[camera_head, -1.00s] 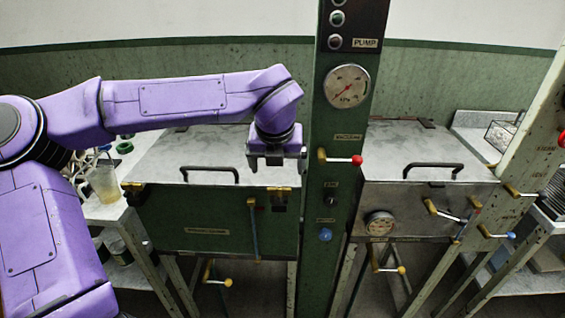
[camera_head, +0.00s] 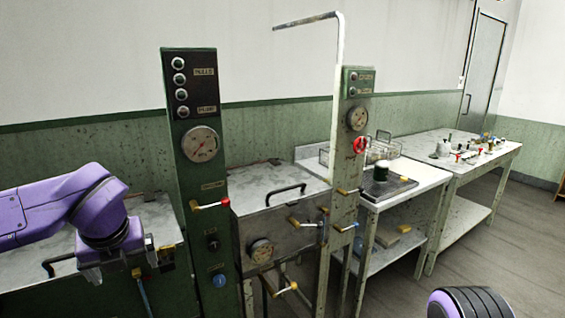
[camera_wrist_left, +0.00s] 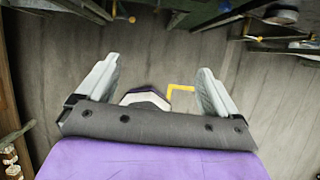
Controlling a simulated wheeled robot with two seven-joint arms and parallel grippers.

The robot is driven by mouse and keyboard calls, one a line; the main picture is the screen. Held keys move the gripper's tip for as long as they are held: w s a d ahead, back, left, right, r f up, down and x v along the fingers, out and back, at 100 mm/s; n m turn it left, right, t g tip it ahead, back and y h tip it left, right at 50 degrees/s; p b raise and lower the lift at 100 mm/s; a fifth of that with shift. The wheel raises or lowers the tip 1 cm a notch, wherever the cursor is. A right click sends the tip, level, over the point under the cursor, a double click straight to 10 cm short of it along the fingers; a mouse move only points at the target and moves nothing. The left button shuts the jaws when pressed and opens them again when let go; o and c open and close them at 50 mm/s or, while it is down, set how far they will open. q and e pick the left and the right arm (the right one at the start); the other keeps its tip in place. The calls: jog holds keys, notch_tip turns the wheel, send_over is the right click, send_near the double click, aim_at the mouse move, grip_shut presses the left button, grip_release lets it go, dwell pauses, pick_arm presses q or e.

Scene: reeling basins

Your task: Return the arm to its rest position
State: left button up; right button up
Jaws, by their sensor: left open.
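My left arm, purple, comes in from the left in the head view. My left gripper (camera_head: 121,264) points down at the front edge of the left basin's grey lid (camera_head: 150,222), close to its black handle. In the left wrist view the two fingers of the gripper (camera_wrist_left: 160,76) stand wide apart with nothing held between them; floor shows beyond. I cannot tell whether the gripper touches the lid. My right gripper is out of view.
A green control column (camera_head: 196,140) with a gauge stands right of the gripper. Beyond it are a second lidded basin (camera_head: 262,190), a pale post (camera_head: 345,190) with a bent pipe, and tables (camera_head: 450,150) bearing small items. Open floor (camera_head: 505,240) lies at the right.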

pick_arm(q)
jog(key=w+a+f+m+t+y, duration=0.1)
jog(key=w+f+m+t+y, duration=0.15)
jog(key=f+m, duration=0.35)
jog(key=w+a+f+m+t+y, duration=0.1)
jog(key=f+m+t+y, duration=0.2)
jog(key=m, duration=0.5)
jog(key=s+d+f+m+h, duration=0.1)
jog(key=s+f+m, duration=0.2)
jog(key=f+m, duration=0.45)
jog(key=s+d+f+m+h, duration=0.2)
jog(key=f+m, duration=0.2)
jog(key=f, duration=0.6)
jog(key=s+f+m+g, duration=0.2)
jog(key=s+f, duration=0.3)
jog(key=s, duration=0.3)
jog(key=s+a+f+m+g+h, duration=0.1)
jog(key=s+f+m, duration=0.3)
jog(key=s, duration=0.5)
jog(key=s+f+m+g, duration=0.3)
jog(key=s+f+m, duration=0.1)
jog(key=s+f, duration=0.4)
jog(key=shift+s+a, duration=0.3)
jog(key=shift+s, duration=0.3)
